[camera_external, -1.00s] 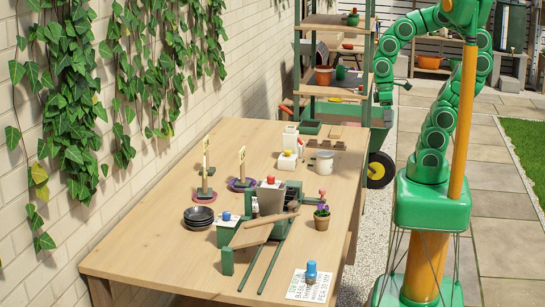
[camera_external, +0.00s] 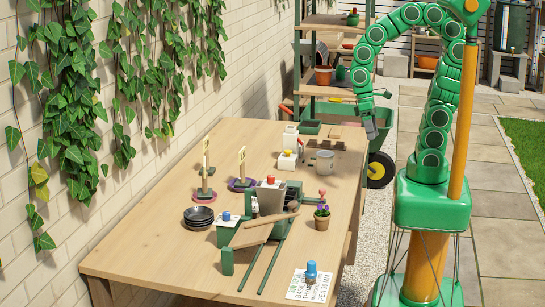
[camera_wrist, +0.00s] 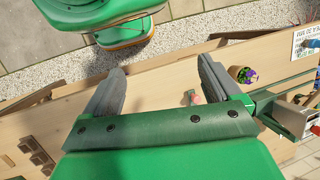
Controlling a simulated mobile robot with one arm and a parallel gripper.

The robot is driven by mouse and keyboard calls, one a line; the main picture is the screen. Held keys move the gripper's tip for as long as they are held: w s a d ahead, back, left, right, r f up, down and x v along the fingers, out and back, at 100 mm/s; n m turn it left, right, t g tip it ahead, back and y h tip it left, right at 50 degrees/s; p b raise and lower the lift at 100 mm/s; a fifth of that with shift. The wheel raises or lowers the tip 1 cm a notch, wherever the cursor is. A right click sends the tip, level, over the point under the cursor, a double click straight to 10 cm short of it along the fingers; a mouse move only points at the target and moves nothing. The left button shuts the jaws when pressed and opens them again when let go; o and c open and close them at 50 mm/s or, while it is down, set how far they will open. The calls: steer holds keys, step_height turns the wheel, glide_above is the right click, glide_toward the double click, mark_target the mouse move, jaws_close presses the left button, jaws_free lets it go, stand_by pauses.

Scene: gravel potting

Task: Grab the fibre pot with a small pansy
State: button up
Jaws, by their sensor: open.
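The green rig (camera_external: 265,205) with a grey hopper stands left of the pot. A blue-topped stamp (camera_external: 311,272) rests on a card at the front. A green wheelbarrow (camera_external: 385,150) stands behind.

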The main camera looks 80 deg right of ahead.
steer(key=w+a+f+m+g+y, duration=0.2)
steer(key=w+a+f+y, duration=0.25)
steer(key=a, duration=0.55)
steer(key=m+y, duration=0.5)
steer(key=m, duration=0.5)
glide_toward(323, 215)
steer(key=shift+s+a+f, duration=0.75)
steer(key=shift+s+f, duration=0.05)
steer(key=shift+w+a+f+m, duration=0.1)
steer(key=shift+w+f+m, duration=0.05)
steer(key=shift+f+m, duration=0.3)
steer(key=shift+y, duration=0.25)
steer(key=shift+r+x, duration=0.1)
steer(key=shift+x, duration=1.85)
steer(key=shift+r+x, duration=0.15)
steer(key=shift+x, duration=1.8)
steer(key=shift+w+a, duration=0.15)
steer(key=shift+c, duration=0.5)
steer(key=c, duration=1)
steer(key=shift+r, duration=0.1)
